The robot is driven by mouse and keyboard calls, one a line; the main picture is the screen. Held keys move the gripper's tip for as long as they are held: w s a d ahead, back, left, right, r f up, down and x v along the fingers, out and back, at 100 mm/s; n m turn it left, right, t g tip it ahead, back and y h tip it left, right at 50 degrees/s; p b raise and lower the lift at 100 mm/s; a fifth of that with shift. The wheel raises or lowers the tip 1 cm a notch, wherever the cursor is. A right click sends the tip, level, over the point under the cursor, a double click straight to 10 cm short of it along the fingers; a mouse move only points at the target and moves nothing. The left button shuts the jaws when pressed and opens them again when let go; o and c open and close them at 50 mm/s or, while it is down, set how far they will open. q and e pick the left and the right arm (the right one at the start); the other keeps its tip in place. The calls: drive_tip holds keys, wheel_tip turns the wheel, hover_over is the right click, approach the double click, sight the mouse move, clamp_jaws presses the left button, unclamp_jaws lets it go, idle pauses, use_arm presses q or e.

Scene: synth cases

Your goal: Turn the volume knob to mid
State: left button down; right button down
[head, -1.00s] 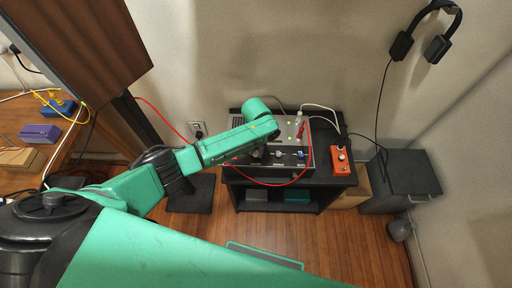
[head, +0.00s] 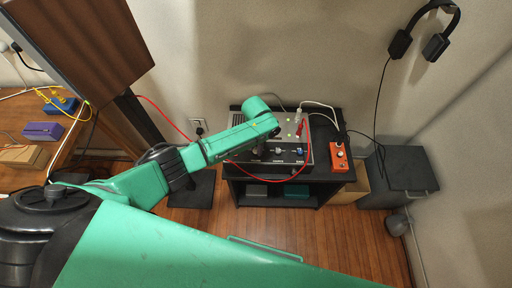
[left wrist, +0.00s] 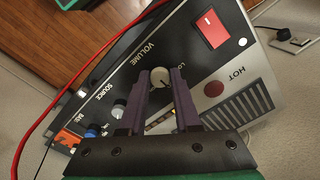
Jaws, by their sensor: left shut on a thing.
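The amplifier (head: 308,156) sits on a black shelf unit, with its knobs and lights facing me. In the head view the left gripper (head: 258,151) is at the panel's left part. My right gripper is not in view.
A red cable (head: 240,168) loops in front of the amplifier. An orange pedal box (head: 339,158) stands right of it on the black shelf unit (head: 327,187). In the wrist view a blue knob (left wrist: 91,133) and a red switch (left wrist: 210,29) are nearby.

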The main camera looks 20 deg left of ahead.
sight(256, 150)
use_arm(q)
drive_tip(key=c, duration=0.6)
unclamp_jaws()
drive_tip(key=shift+r, duration=0.15)
wheel_tip(256, 150, up, 14)
drive_tip(key=shift+r+p, duration=0.2)
drive_tip(key=shift+p, duration=0.25)
